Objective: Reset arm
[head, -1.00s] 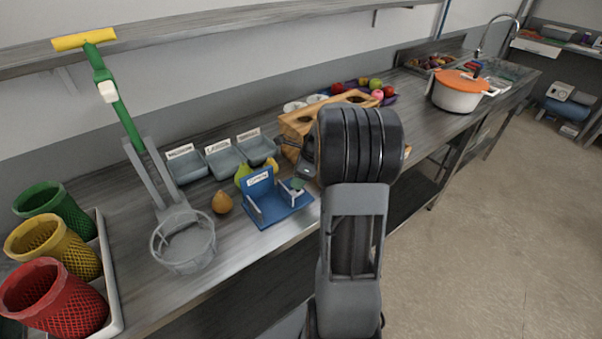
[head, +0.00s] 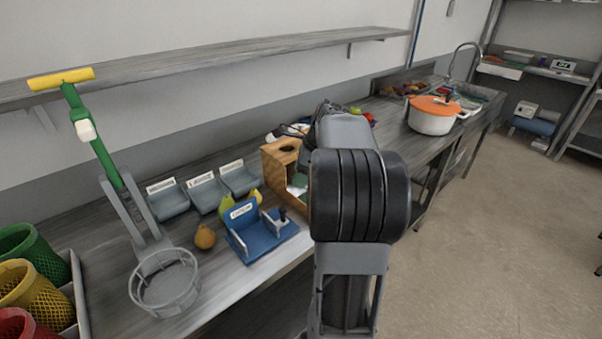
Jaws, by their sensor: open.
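My arm rises in the middle of the head view, with its dark ribbed elbow joint toward me and its grey forearm reaching away over the counter. My gripper (head: 291,131) is only partly seen, small and dark, left of the forearm's far end and above the wooden box (head: 277,168). It looks open, and I see nothing held in it. The forearm hides part of the counter behind it.
A blue stand (head: 264,238), pears and grey labelled bins (head: 168,199) are on the counter (head: 215,262) left of my arm. An orange-lidded pot (head: 431,121) is at right. The right floor is clear.

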